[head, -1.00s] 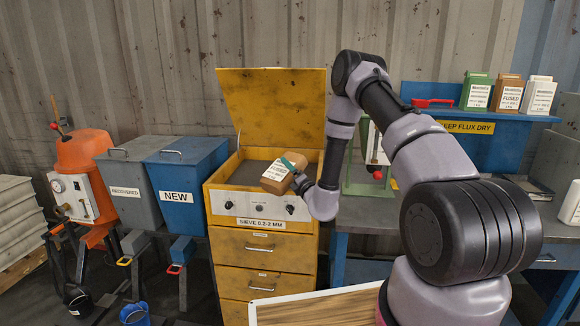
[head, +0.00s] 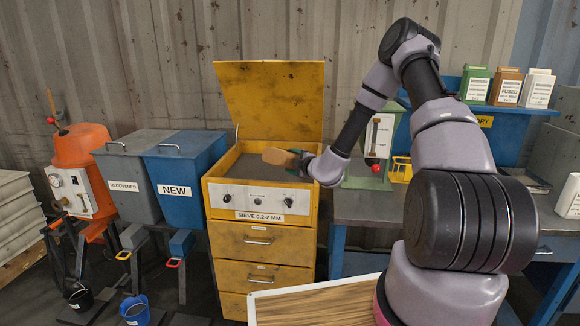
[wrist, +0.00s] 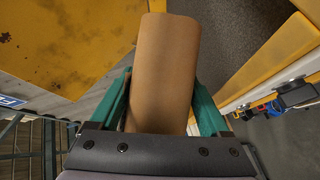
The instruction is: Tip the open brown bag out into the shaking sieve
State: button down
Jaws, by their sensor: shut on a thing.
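The brown bag (head: 281,157) is held over the open top of the yellow sieve cabinet (head: 259,245). In the head view it lies tilted nearly flat, its far end pointing left. My gripper (head: 303,163) is shut on it from the right. In the wrist view the bag (wrist: 166,65) stands between the two green fingers of my gripper (wrist: 162,105). The dark sieve bed (wrist: 250,30) shows beside and beyond the bag. The bag's mouth is not clearly visible, and no falling grains can be made out.
The sieve's raised yellow lid (head: 270,100) stands behind the bag. A grey RECOVERED bin (head: 128,180) and a blue NEW bin (head: 185,180) stand to the left. A green stand (head: 375,150) is close to my arm on the right. Several bags stand on the blue shelf (head: 505,110).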

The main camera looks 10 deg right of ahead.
jog(key=shift+w+d+r+m+g, duration=0.4)
jog(key=shift+d+m+g, duration=0.1)
jog(key=shift+m, duration=0.4)
jog(key=shift+y, duration=0.3)
jog(key=shift+a+f, duration=0.1)
jog(key=shift+a, duration=0.05)
dwell(0.6)
jog(key=shift+s+a+f+n+t, duration=0.4)
jog(key=shift+a+f+n, duration=0.05)
jog(key=shift+n, duration=0.25)
jog(key=shift+s+a+f+n+t+h, duration=0.2)
jog(key=shift+f+n+t+h, duration=0.15)
jog(key=shift+n, duration=0.2)
jog(key=shift+s+a+f+n+t+h, duration=0.15)
jog(key=shift+s+f+n+t, duration=0.1)
jog(key=shift+n+t, duration=0.25)
jog(key=shift+n, duration=0.25)
